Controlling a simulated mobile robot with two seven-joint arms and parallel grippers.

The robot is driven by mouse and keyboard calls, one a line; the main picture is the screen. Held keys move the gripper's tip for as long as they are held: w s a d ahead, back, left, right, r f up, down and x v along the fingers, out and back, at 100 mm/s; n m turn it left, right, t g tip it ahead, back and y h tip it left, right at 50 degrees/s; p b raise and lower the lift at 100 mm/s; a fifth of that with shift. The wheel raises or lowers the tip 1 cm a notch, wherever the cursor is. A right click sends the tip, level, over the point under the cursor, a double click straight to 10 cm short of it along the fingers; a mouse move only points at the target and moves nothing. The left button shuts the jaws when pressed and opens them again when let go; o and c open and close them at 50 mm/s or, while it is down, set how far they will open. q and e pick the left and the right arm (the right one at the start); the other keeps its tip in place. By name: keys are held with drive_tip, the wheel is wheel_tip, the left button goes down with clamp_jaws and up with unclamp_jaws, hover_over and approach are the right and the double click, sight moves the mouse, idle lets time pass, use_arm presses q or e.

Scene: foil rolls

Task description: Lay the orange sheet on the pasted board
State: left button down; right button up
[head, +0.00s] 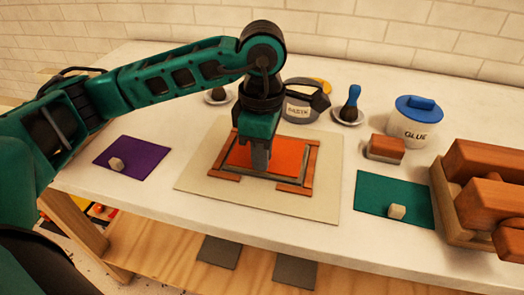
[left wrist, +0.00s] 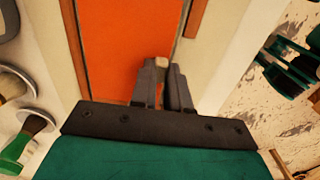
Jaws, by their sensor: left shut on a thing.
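The orange sheet (head: 278,153) is over the pale board (head: 207,187), inside the wooden strips (head: 222,154) that frame it. It looks flat and level; I cannot tell whether it touches the surface below. My left gripper (head: 260,162) points down at the sheet's near part. In the left wrist view its fingers (left wrist: 166,78) are shut on a small cream knob (left wrist: 162,62) on the orange sheet (left wrist: 125,45). Any paste under the sheet is hidden. My right gripper is in neither view.
A purple sheet (head: 140,150) with a knob lies left, and a teal sheet (head: 376,200) right. Behind are a grey pot (head: 301,108), a brush on a dish (head: 349,112) and a glue jar (head: 413,125). A wooden brush block (head: 385,149) and a crate of foil rolls (head: 447,207) stand right.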

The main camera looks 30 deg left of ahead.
use_arm(q)
drive_tip(key=shift+f+b, duration=0.25)
drive_tip(key=shift+b, duration=0.4)
idle(0.7)
idle(0.3)
drive_tip(key=c, duration=0.7)
unclamp_jaws()
drive_tip(key=shift+r, duration=0.15)
drive_tip(key=shift+r+p, duration=2.15)
drive_tip(key=shift+r, duration=1.3)
